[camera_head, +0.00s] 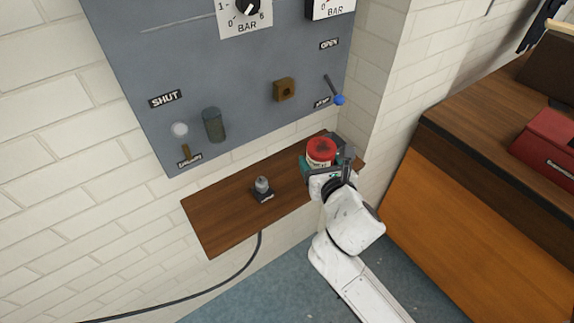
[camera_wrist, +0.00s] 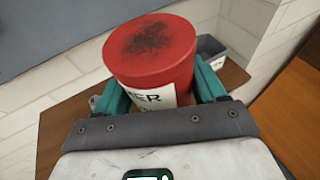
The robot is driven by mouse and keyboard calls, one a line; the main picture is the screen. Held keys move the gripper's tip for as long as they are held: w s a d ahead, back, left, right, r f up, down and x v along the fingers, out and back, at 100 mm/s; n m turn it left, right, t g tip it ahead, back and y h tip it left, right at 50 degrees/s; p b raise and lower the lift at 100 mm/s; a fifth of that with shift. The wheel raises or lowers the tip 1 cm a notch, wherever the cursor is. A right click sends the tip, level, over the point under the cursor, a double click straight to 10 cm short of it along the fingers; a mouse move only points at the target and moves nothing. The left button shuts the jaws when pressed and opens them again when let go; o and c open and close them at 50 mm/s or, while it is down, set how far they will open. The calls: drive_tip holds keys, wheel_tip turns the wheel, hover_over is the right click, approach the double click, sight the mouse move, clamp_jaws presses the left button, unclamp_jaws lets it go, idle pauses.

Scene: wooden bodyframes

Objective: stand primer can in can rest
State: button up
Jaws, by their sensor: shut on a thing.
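The primer can (camera_head: 321,152) is red with a dark-stained red lid and a white label. It stands roughly upright between the teal fingers of my gripper (camera_head: 322,166), over the right part of the wooden shelf. In the wrist view the can (camera_wrist: 150,50) fills the space between both fingers of my gripper (camera_wrist: 160,90). A grey open-topped holder (camera_wrist: 212,47), which looks like the can rest, is behind and right of the can in the wrist view. The can is outside it. Whether the can's base touches the shelf is hidden.
The wooden shelf (camera_head: 222,210) carries a small dark device with a grey knob (camera_head: 263,189) left of the can. A grey panel (camera_head: 220,70) with switches and gauges is above. A white brick wall stands close on the right, beside a wooden cabinet (camera_head: 450,200).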

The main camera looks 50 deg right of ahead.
drive_tip(key=w+d+f, duration=0.2)
drive_tip(key=w+f, duration=0.1)
drive_tip(key=w, duration=0.3)
drive_tip(key=b, duration=0.2)
hover_over(294, 172)
wheel_tip(294, 172, down, 5)
drive_tip(key=shift+s+f, duration=0.15)
drive_tip(key=shift+f+b, duration=0.55)
drive_tip(key=shift+f, duration=1.15)
drive_tip(key=shift+f, duration=0.15)
drive_tip(key=o, duration=1.3)
